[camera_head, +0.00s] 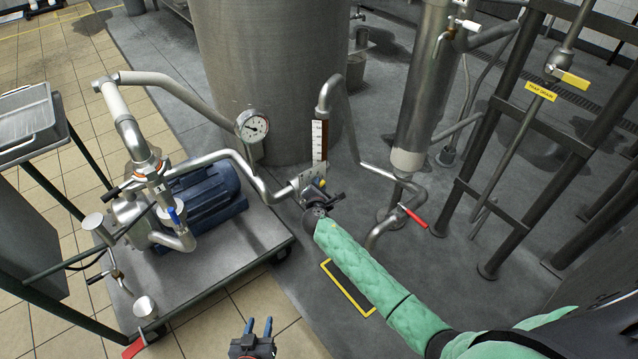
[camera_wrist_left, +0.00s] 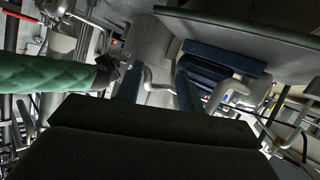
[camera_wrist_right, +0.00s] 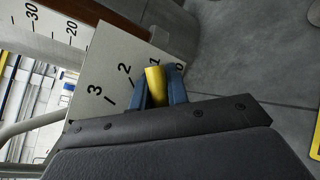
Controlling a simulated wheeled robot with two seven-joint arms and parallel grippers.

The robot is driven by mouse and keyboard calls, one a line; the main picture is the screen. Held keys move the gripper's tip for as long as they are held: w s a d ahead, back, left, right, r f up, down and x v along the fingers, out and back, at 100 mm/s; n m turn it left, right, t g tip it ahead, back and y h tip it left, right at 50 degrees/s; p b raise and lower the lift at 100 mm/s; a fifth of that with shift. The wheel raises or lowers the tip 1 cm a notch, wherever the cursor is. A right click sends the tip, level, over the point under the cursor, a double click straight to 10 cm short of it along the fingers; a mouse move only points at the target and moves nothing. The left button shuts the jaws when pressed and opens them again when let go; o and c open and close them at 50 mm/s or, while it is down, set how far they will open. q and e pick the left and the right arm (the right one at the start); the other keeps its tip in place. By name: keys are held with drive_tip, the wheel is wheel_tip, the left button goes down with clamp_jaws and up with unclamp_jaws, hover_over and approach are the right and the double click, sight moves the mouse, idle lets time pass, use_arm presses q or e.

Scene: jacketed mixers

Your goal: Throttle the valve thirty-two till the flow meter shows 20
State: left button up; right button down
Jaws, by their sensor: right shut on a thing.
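The valve's plate (camera_wrist_right: 112,75) carries the marks 1, 2 and 3, with a partly covered mark that looks like 0. My right gripper (camera_wrist_right: 163,88) is shut on the yellow valve handle (camera_wrist_right: 154,85), which lies close to the low end of the marks. In the head view the right gripper (camera_head: 318,196) is at the valve plate (camera_head: 312,177), below the flow meter (camera_head: 320,142). The flow meter's scale (camera_wrist_right: 55,35) shows 20 and 30 in the right wrist view; its reading cannot be told. My left gripper (camera_head: 258,327) is open and empty, low in the head view.
A red-handled valve (camera_head: 413,216) is on the pipe to the right. A large tank (camera_head: 265,75) stands behind. A yellow floor outline (camera_head: 345,290) lies beside my right arm.

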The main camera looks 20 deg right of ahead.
drive_tip(key=c, duration=1.4)
unclamp_jaws()
use_arm(q)
drive_tip(key=shift+w, duration=0.1)
use_arm(e)
drive_tip(key=shift+o, duration=0.2)
